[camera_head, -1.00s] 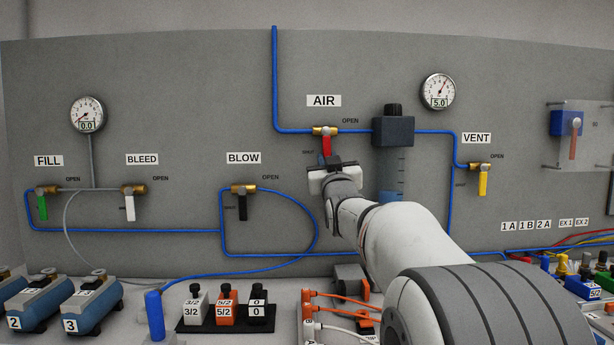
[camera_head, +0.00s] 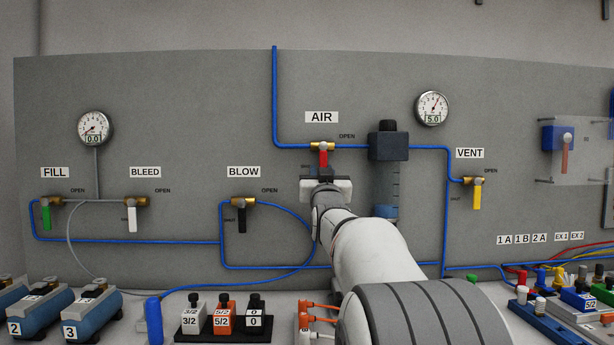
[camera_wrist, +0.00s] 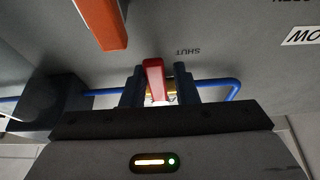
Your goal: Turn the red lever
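The red lever (camera_head: 323,159) hangs straight down from a brass valve on the blue pipe, below the AIR label. My gripper (camera_head: 325,180) is just below it in the head view and overlaps its lower end. In the wrist view, which shows the panel upside down, the red lever (camera_wrist: 154,78) stands between the two dark fingers of my gripper (camera_wrist: 158,88). A small gap shows on its right side; contact on the left cannot be told. The fingers are apart.
A dark regulator block (camera_head: 388,147) is close on the right of the lever. The yellow VENT lever (camera_head: 477,194) and black BLOW lever (camera_head: 242,219) hang farther off. An unclear orange part (camera_wrist: 100,20) is close to the wrist camera. Bench equipment stands below.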

